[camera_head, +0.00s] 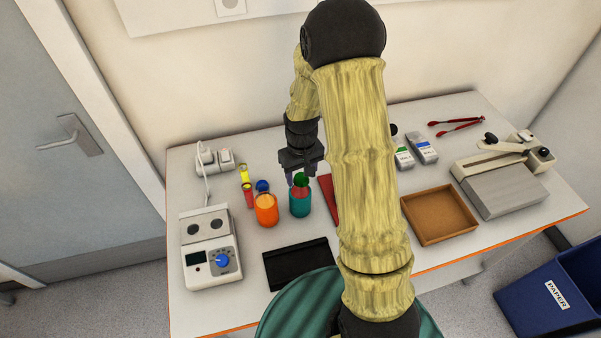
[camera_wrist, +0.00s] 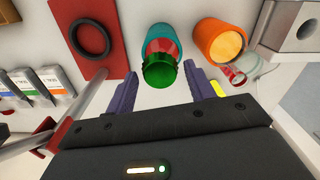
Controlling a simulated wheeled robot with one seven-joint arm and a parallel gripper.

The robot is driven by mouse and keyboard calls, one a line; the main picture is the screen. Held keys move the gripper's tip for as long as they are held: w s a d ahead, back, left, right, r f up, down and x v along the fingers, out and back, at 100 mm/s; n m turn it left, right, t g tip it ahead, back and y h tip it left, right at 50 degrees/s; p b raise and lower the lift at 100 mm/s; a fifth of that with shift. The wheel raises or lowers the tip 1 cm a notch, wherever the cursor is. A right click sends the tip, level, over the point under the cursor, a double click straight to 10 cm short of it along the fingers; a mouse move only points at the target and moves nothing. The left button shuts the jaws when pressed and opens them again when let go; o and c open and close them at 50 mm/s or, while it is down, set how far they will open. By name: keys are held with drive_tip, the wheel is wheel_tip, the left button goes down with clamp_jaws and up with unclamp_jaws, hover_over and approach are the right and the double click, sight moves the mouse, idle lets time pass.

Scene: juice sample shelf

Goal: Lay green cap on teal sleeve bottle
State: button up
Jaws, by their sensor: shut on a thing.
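The teal sleeve bottle (camera_head: 300,203) stands upright on the table, with red showing at its top. It also shows in the wrist view (camera_wrist: 153,41). The green cap (camera_head: 301,179) is between the fingers of my gripper (camera_head: 300,174), at the bottle's mouth. In the wrist view the green cap (camera_wrist: 161,73) overlaps part of the red top, and my gripper's purple fingers (camera_wrist: 165,85) are on either side of it. My gripper is shut on the cap. I cannot tell whether the cap touches the bottle.
An orange sleeve bottle (camera_head: 266,210) stands close on the left, with a blue-topped item (camera_head: 263,186) and small tubes (camera_head: 248,192) behind. A red mat (camera_wrist: 85,40) with a black ring lies beside the teal bottle. A black tray (camera_head: 297,264) lies in front; a wooden tray (camera_head: 439,214) is right.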

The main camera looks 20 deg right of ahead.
sight(301, 178)
drive_tip(key=o, duration=1)
drive_tip(key=shift+o, duration=0.2)
drive_tip(key=shift+r, duration=0.1)
wheel_tip(301, 178, up, 17)
drive_tip(key=b, duration=0.3)
drive_tip(key=shift+b, duration=0.35)
drive_tip(key=shift+s, duration=0.1)
drive_tip(key=s+f+m+t, duration=0.2)
drive_tip(key=s+f, duration=0.6)
drive_tip(key=s, duration=0.6)
drive_tip(key=shift+a+t, duration=0.25)
drive_tip(key=shift+t, duration=0.05)
drive_tip(key=shift+f, duration=0.1)
